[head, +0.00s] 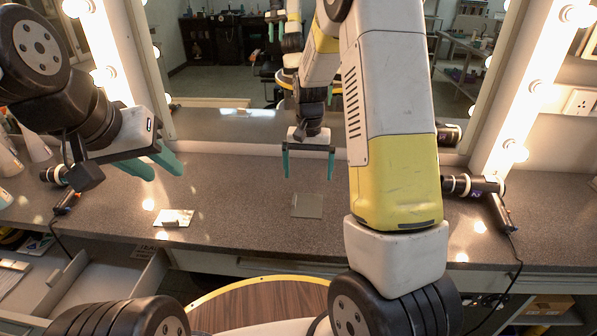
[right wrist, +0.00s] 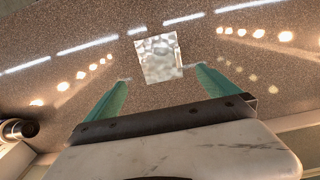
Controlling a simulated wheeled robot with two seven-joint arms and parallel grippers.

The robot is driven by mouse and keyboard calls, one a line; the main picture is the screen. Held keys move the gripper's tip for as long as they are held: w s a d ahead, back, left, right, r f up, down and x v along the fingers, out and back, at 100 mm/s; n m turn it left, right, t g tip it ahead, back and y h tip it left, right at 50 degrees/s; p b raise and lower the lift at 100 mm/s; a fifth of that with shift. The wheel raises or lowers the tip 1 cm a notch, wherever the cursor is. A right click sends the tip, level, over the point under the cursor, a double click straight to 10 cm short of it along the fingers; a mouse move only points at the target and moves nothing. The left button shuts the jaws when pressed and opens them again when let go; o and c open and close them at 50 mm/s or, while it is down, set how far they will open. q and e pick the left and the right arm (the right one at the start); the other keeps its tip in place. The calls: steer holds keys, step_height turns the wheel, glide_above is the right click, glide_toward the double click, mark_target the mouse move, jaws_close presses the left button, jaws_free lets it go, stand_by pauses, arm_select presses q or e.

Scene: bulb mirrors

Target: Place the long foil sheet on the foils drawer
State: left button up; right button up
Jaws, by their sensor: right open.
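A flat grey foil-like sheet (head: 307,206) lies on the speckled counter below my right gripper. It also shows as a shiny, nearly square sheet in the right wrist view (right wrist: 160,58). I cannot tell for sure which is the long foil sheet. My right gripper (head: 308,177) is open and empty, pointing down above the grey sheet. My left gripper (head: 168,176) is open and empty above the counter, behind the brighter sheet. An open drawer (head: 112,282) is at lower left; its label is only partly readable.
A large mirror (head: 225,90) behind the counter (head: 245,190) reflects my arms. Lit bulbs line its frame. A round wooden seat (head: 255,305) stands before the counter. The counter between the sheets is clear.

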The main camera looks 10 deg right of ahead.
steer(key=s+a+r+n+t+y, duration=0.1)
steer(key=s+r+t, duration=0.5)
steer(key=s+r, duration=1.5)
steer(key=s+n+y, duration=0.1)
steer(key=n, duration=0.1)
steer(key=shift+s+a+r+n, duration=0.2)
steer(key=shift+s+a+n, duration=0.1)
steer(key=shift+s+a, duration=0.1)
steer(key=shift+s, duration=0.3)
steer(key=shift+c, duration=0.9)
steer(key=c, duration=0.4)
steer(key=shift+m+g, duration=0.5)
steer(key=shift+g, duration=0.4)
steer(key=w, duration=0.2)
steer(key=w+f, duration=0.1)
steer(key=w, duration=0.2)
steer(key=w+f, duration=0.1)
steer(key=w, duration=0.2)
steer(key=shift+w+a, duration=0.2)
steer(key=c, duration=0.8)
steer(key=m+g+h, duration=0.2)
steer(key=m+g, duration=0.1)
steer(key=g, duration=0.1)
glide_above(295, 196)
step_height(295, 196, down, 21)
step_height(295, 196, down, 9)
steer(key=shift+r, duration=0.15)
